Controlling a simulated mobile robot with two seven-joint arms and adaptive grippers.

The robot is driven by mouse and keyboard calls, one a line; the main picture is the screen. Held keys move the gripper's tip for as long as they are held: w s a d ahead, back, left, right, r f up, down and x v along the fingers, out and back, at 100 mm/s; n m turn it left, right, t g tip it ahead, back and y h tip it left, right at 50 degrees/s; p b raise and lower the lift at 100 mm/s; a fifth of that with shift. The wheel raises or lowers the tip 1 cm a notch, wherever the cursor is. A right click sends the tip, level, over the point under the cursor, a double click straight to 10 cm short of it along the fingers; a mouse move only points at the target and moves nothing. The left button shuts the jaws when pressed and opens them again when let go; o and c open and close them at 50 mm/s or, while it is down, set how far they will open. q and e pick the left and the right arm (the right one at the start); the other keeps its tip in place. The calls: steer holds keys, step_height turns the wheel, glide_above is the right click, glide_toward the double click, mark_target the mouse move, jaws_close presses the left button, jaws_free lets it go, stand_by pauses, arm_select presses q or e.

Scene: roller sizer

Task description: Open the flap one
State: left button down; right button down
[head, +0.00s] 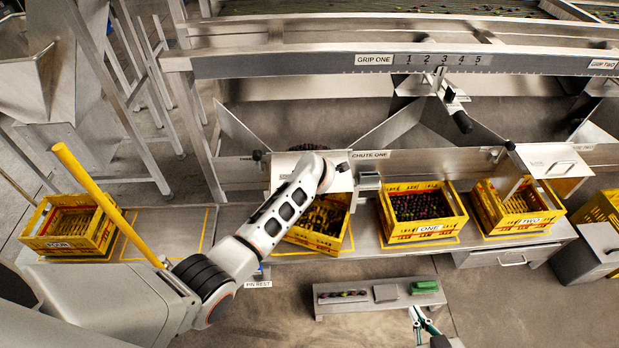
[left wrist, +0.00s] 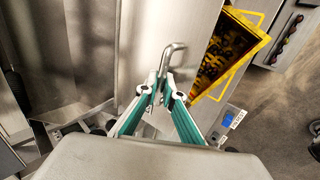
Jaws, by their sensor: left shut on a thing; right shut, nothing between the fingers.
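Flap one appears to be the pale metal panel (head: 284,168) beside the CHUTE ONE label in the head view; my left arm covers part of it. In the left wrist view the panel (left wrist: 190,30) carries a bent metal bar handle (left wrist: 175,50). My left gripper (left wrist: 165,88) is shut on this handle, its green-lined fingers at the handle's lower end. In the head view the left fingers are hidden behind my arm. I cannot tell how far the flap is swung. My right gripper (head: 421,320) is shut and empty at the bottom edge, away from the flap.
A yellow crate (head: 345,243) with dark fruit stands below the flap, partly behind my left arm. Crates ONE (head: 429,230) and TWO (head: 528,222) stand to its right. A yellow post (head: 105,203) rises at left.

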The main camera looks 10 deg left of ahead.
arm_select(q)
steer(key=c, duration=2.5)
jaws_free()
steer(key=shift+w+a+r, duration=0.15)
steer(key=shift+w+r, duration=0.2)
steer(key=shift+r, duration=0.1)
steer(key=shift+f, duration=0.15)
steer(key=shift+s+f, duration=0.1)
step_height(320, 180, up, 10)
steer(key=shift+r, duration=0.1)
